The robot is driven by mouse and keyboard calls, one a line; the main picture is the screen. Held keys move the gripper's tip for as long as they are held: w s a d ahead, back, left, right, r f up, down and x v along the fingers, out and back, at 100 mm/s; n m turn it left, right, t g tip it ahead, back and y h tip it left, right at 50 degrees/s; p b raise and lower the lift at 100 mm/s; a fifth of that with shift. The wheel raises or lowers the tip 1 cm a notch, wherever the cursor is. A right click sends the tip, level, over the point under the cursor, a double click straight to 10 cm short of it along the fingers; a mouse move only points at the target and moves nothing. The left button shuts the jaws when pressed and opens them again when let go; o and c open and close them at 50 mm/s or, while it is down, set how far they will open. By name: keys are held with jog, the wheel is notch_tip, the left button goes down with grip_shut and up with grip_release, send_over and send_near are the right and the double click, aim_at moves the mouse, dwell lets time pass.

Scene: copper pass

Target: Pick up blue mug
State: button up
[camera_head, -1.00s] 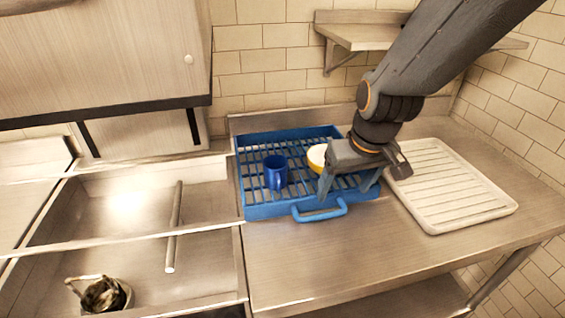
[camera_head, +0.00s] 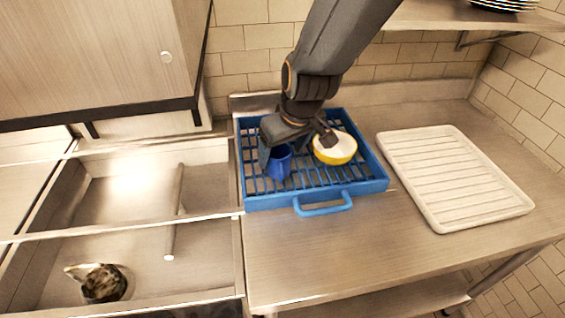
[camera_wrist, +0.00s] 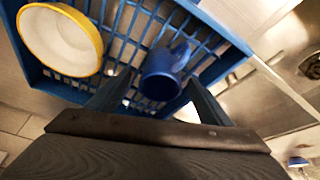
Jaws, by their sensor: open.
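The blue mug (camera_head: 279,165) stands in the blue rack (camera_head: 373,184) on the steel counter, near the rack's left side. My gripper (camera_head: 287,160) is above and at the mug, partly covering it in the head view. In the wrist view the mug (camera_wrist: 163,74) lies ahead between my two open fingers (camera_wrist: 155,95), with its handle on the far side. I cannot tell how far down the fingers reach beside it.
A yellow bowl with a white inside (camera_head: 335,148) sits in the rack just right of my gripper. A white ribbed drainboard (camera_head: 455,175) lies to the right. Sink basins (camera_head: 140,255) are to the left, with a dark object (camera_head: 103,283) in the front one.

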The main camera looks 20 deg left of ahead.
jog(key=shift+x, duration=1.8)
jog(key=shift+s, duration=0.1)
jog(key=c, duration=1.3)
